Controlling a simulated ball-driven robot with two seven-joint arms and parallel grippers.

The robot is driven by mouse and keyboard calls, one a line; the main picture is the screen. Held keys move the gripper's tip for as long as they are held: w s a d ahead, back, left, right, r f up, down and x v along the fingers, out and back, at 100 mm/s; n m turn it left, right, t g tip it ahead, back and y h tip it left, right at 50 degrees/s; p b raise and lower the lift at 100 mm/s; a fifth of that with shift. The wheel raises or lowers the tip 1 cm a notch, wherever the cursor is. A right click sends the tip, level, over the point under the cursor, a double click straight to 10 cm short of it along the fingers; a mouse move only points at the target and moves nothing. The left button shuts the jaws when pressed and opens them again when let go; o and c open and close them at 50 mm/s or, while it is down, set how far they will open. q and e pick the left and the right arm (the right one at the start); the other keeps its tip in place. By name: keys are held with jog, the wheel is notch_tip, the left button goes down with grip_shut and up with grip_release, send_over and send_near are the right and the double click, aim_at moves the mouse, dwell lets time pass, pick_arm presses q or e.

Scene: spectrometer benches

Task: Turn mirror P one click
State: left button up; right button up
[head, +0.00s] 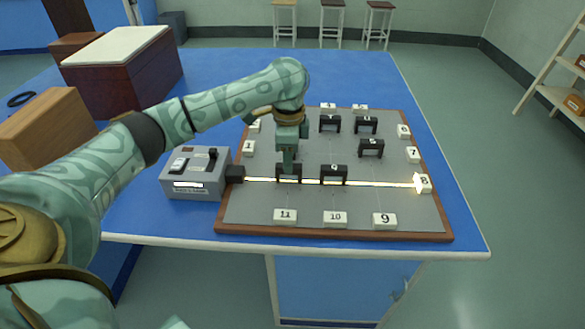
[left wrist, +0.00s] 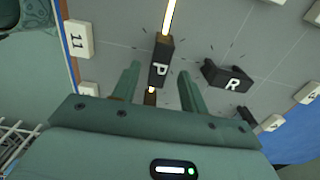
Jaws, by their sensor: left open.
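Mirror P (left wrist: 160,66) is a small dark block with a white letter P, standing on the grey board (head: 255,200). In the left wrist view it lies between the two fingers of my left gripper (left wrist: 158,78), with visible gaps on both sides. The left gripper also shows in the head view (head: 289,164), open and pointing down over the mirror, which it partly hides. The bright beam (head: 385,184) runs from the lamp box (head: 200,174) past P to the card numbered 8 (head: 425,183). My right gripper is not in view.
Mirror R (left wrist: 230,78) stands close to P. Another black mirror (head: 334,175) stands right of P along the beam. More mirrors (head: 371,147) stand farther back, with numbered cards around the board's edge. A dark red box (head: 120,75) and wooden box (head: 50,125) stand left.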

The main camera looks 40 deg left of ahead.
pick_arm(q)
notch_tip(320, 180, down, 2)
jog(key=shift+f+b, duration=0.1)
jog(key=shift+b, duration=0.25)
